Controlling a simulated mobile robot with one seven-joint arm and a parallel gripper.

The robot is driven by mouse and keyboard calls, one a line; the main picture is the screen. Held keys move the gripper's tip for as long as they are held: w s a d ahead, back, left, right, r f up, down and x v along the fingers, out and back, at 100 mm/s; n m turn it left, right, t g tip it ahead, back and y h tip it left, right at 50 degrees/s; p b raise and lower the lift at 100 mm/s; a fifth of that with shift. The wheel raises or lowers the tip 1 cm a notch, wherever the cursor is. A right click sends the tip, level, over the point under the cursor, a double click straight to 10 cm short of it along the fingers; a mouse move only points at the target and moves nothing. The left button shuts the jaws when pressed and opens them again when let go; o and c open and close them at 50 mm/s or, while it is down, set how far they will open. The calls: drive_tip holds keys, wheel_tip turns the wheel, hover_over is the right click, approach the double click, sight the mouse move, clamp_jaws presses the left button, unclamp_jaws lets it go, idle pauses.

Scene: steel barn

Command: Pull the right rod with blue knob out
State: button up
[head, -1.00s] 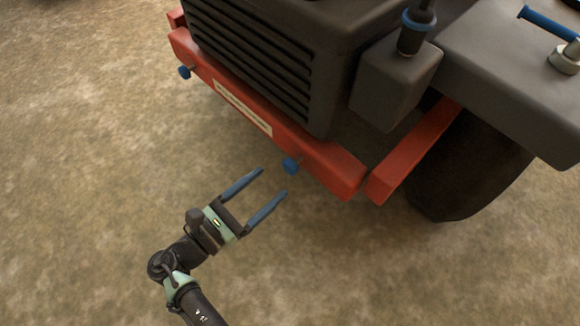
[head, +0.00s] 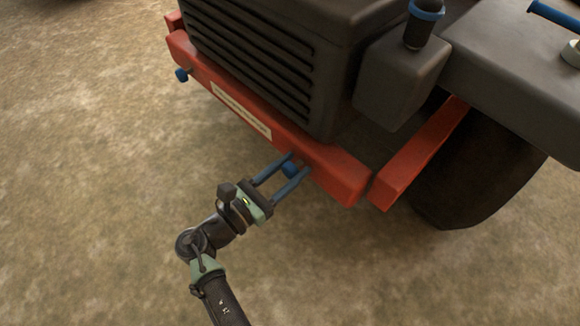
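The right blue knob (head: 290,169) sits on the front of the red bumper (head: 340,181), near its right end. My gripper (head: 298,164) is open, with its two blue fingers reaching toward the bumper, one on each side of the knob in the picture. I cannot tell whether a finger touches the knob. The rod behind the knob is mostly hidden. Another blue knob (head: 182,75) on a short rod stands out from the bumper's left end, away from my gripper.
The dark slatted grille (head: 255,60) rises above the bumper. A grey box (head: 400,85) and a black wheel (head: 480,180) are to the right, with a red bar (head: 420,155) beside them. The dirt ground (head: 90,190) in front is clear.

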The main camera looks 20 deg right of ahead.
clamp_jaws()
idle(1.0)
